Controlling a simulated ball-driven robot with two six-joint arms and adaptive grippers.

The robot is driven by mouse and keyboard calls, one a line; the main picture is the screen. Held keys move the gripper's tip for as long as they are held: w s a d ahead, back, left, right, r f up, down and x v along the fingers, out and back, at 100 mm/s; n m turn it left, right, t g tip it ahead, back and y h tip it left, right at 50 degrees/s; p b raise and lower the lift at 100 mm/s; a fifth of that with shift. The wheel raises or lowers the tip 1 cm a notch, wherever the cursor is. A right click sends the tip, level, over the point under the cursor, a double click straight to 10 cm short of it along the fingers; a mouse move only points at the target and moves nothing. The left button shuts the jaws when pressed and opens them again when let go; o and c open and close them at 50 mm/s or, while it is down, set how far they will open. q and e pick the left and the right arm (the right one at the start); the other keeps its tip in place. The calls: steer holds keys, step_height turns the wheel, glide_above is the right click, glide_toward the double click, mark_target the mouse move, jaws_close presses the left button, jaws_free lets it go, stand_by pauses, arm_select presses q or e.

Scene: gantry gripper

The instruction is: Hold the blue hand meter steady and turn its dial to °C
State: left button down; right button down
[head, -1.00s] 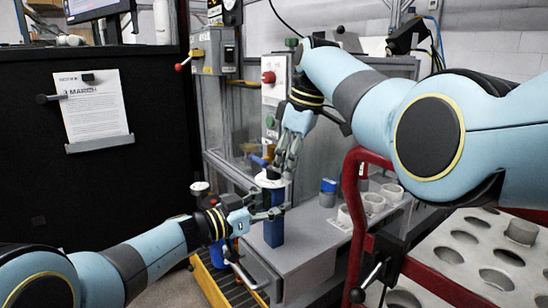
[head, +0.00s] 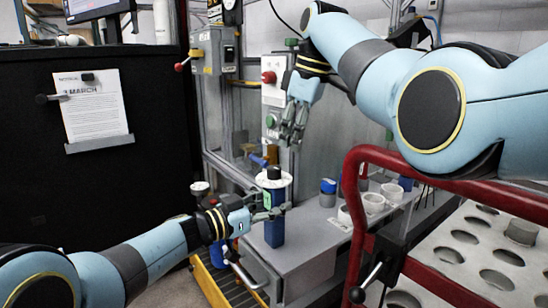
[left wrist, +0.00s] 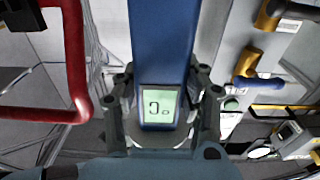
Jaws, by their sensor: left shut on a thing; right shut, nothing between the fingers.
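The blue hand meter (head: 274,232) stands upright above the grey bench, with a white disc (head: 285,180) and a black dial knob (head: 273,173) on top. My left gripper (head: 270,214) is shut around its body from the left. In the left wrist view the meter's blue body (left wrist: 161,45) lies between the fingers of my left gripper (left wrist: 163,105). Its lit green display (left wrist: 159,106) shows what looks like °C upside down. The dial is outside that view. My right gripper (head: 293,137) is shut and empty, above the dial and apart from it.
White ring-shaped cups (head: 373,203) and a small blue-topped container (head: 328,190) stand on the grey bench (head: 308,245) to the right. A red tube frame (head: 354,215) and a holed grey rack (head: 470,245) are at right. A gantry frame stands behind.

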stand_by(0.4)
arm_select(q)
steer(key=c, duration=0.7)
jaws_free()
steer(key=shift+o, duration=0.2)
steer(key=v, duration=1.2)
